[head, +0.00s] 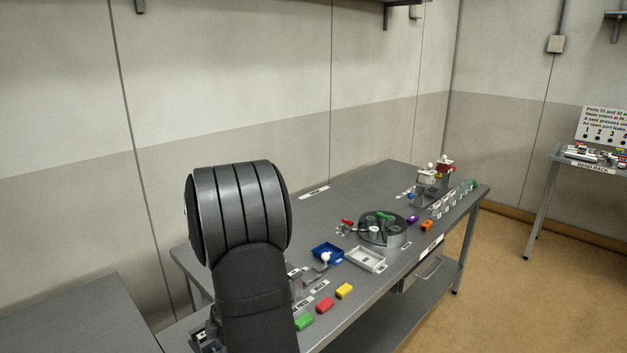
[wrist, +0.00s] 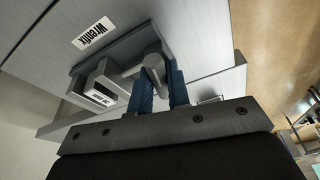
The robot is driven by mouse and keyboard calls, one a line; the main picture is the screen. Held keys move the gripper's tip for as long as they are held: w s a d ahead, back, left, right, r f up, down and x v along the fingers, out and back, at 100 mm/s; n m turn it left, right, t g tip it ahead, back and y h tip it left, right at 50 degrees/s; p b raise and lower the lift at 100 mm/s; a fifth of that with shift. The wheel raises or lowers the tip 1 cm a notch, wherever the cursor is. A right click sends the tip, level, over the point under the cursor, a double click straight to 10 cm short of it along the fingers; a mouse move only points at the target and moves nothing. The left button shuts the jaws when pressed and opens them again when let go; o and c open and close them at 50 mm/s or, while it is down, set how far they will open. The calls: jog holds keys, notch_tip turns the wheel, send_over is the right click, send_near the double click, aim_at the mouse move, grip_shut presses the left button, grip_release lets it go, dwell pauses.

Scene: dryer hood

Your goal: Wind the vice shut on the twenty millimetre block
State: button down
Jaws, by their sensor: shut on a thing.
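In the wrist view, my gripper (wrist: 161,82) has its two blue fingers on either side of the grey round-ended vice handle (wrist: 152,62) and is shut on it. The grey vice (wrist: 90,68) stands to the left of the fingers on a dark base. A pale block with a small label (wrist: 98,97) sits at the vice's jaws; the label is too small to read surely. I cannot tell whether the jaws touch the block. In the head view, my arm hides the gripper and most of the vice.
Beyond are a blue tray (head: 327,252), a white tray (head: 366,259) and a round grey fixture (head: 383,235). A white label (wrist: 93,33) lies near the vice.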

jog(key=shift+f+m, duration=0.1)
jog(key=shift+m, duration=0.9)
jog(key=shift+s+m+t, duration=0.1)
jog(key=shift+m+t, duration=0.4)
jog(key=shift+m, duration=0.7)
jog(key=shift+m, duration=1.2)
jog(key=shift+t, duration=0.3)
jog(key=shift+s+f+m, duration=0.1)
jog(key=shift+m, duration=1.1)
